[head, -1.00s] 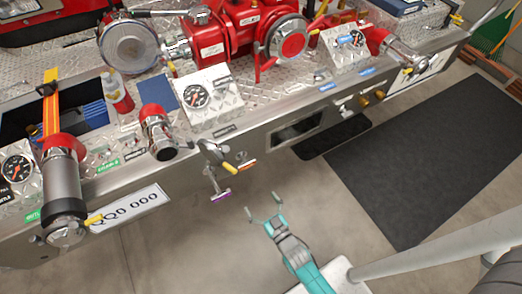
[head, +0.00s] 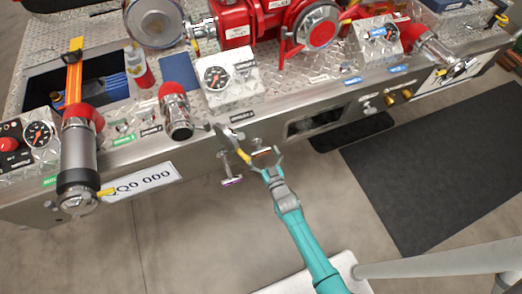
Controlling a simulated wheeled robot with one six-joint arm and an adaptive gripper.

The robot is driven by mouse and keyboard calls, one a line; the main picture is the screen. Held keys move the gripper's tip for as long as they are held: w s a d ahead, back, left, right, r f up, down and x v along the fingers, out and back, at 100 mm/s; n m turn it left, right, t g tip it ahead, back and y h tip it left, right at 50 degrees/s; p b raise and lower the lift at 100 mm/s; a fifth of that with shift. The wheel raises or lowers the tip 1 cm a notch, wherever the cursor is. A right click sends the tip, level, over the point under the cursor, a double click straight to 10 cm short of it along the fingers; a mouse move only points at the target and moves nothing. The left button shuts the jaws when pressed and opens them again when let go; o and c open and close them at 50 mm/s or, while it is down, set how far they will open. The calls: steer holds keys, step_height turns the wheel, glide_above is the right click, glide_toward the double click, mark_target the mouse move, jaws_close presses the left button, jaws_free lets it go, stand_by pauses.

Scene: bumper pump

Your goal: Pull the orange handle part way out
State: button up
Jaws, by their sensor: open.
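The orange handle (head: 261,152) is a small bar standing out from the front face of the silver bumper (head: 330,128). A yellow-ended lever (head: 243,156) is close to the left fingertip. A purple handle (head: 231,182) on a metal rod sticks out lower left of my gripper. The orange handle's rod is hidden.
A yellow-tipped pipe (head: 78,165) and a licence plate (head: 148,180) are at the left of the bumper. A gauge box (head: 228,82) sits above the handle. A dark mat (head: 440,165) lies on the floor at right. The floor before the bumper is clear.

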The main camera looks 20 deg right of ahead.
steer(key=shift+w, duration=0.65)
steer(key=c, duration=1.5)
steer(key=shift+s, duration=1.55)
steer(key=shift+c, duration=0.2)
steer(key=o, duration=1.5)
steer(key=shift+o, duration=0.2)
steer(key=s, duration=1.2)
